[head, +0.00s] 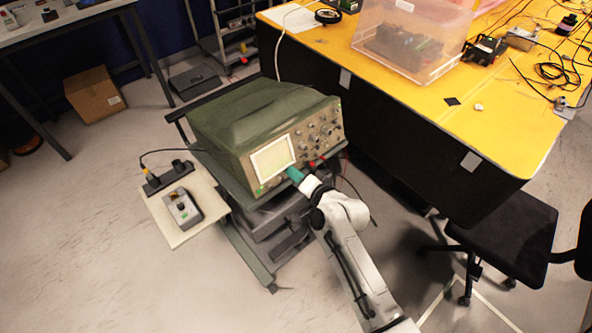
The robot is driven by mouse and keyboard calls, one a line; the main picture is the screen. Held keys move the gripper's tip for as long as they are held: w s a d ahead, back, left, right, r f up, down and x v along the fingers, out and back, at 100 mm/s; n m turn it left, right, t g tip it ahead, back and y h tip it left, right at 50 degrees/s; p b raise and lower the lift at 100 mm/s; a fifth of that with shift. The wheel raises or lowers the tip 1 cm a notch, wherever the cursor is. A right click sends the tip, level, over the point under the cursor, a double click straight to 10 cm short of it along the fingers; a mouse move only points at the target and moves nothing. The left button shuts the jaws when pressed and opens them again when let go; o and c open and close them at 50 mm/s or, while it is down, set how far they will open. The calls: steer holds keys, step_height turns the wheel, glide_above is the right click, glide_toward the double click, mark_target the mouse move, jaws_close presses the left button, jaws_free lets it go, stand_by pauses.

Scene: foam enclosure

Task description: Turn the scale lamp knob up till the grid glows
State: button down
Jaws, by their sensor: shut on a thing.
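A green oscilloscope (236,122) stands on a cart in the middle of the head view, its front panel facing me. Its screen (273,157) is pale, and at this size I cannot tell whether the grid glows. Several knobs (318,132) sit on the panel to the right of the screen. My gripper (292,173) is at the lower edge of the panel, just right of the screen's lower corner. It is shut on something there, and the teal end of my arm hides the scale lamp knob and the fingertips.
A side shelf (168,227) with a small grey box (182,208) is left of the cart. A yellow-topped table (440,110) with a clear bin (412,35) stands at the right. A black chair (505,235) is at the lower right. Floor at the lower left is clear.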

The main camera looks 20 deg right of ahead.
steer(key=shift+m+p, duration=0.5)
steer(key=shift+m, duration=0.3)
steer(key=shift+f, duration=0.1)
steer(key=c, duration=1.4)
jaws_free()
steer(key=v, duration=1.1)
steer(key=shift+w, duration=0.1)
